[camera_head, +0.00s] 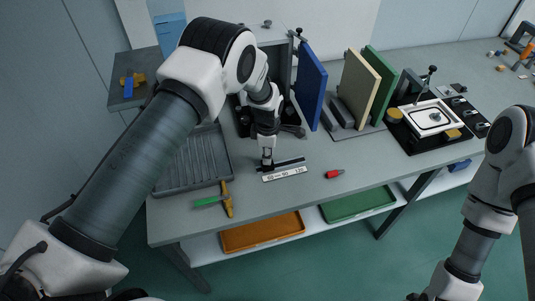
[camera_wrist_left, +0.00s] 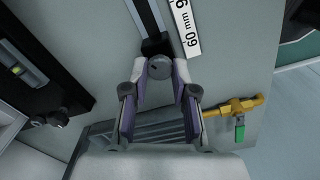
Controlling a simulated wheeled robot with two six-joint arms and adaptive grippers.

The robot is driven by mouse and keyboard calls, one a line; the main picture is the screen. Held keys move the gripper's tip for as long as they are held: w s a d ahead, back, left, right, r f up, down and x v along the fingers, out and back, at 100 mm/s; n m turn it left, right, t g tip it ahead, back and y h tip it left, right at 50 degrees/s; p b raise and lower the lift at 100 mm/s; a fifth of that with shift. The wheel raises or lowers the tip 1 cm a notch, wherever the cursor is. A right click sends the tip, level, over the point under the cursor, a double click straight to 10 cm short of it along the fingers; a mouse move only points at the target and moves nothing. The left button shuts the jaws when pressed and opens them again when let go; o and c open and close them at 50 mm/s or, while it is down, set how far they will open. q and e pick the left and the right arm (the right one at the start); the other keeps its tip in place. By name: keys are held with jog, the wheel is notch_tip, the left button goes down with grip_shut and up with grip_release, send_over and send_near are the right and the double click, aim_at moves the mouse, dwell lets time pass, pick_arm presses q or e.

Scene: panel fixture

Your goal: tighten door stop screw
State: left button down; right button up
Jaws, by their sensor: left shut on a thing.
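The door stop screw, a grey round knob (camera_wrist_left: 159,68), sits at the end of a dark block (camera_wrist_left: 155,46) on a rail (camera_wrist_left: 145,14). My left gripper (camera_wrist_left: 164,70) has its purple-padded fingers around the knob, shut on it; in the head view the gripper (camera_head: 267,160) points down at the rail (camera_head: 290,163) and hides the knob. A white scale strip with mm markings (camera_wrist_left: 184,28) lies alongside the rail, and it also shows in the head view (camera_head: 285,174). My right arm is at the right edge of the head view; its gripper is out of view.
A blue panel (camera_head: 311,88) stands open behind the rail. A grey ribbed tray (camera_head: 186,172) lies to the left. A green-and-yellow tool (camera_head: 227,200) and a red item (camera_head: 334,174) lie near the front edge. Upright panels (camera_head: 357,88) stand to the right.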

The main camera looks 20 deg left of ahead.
pick_arm(q)
jog(key=shift+s+f, duration=0.2)
jog(key=shift+f, duration=0.05)
